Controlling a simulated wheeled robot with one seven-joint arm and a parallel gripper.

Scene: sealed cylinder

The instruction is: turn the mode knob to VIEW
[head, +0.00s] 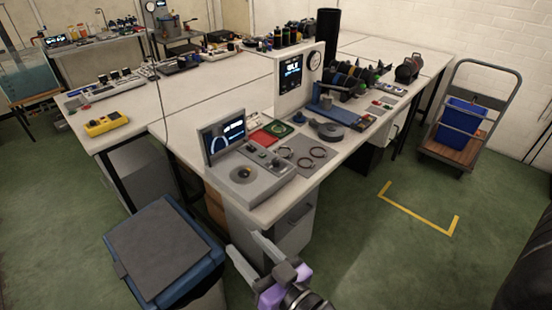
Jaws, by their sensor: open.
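A grey console (247,186) stands on the near corner of the long white bench, with a tilted screen (223,134) at its back left. Small dark controls (263,154) sit on its back right part, and a round dark dial with a yellowish centre (243,174) on its front. I cannot tell which control is the mode knob, and no VIEW label is readable. My gripper (243,242) is open and empty, with two pale fingers. In the picture it is below the console, in front of the drawer cabinet, and apart from the console.
A blue bin with a grey lid (158,248) stands left of my gripper. Rings on a grey mat (305,153), red and green trays and a clock panel (297,79) share the bench (182,104). A cart with a blue crate (461,121) stands right.

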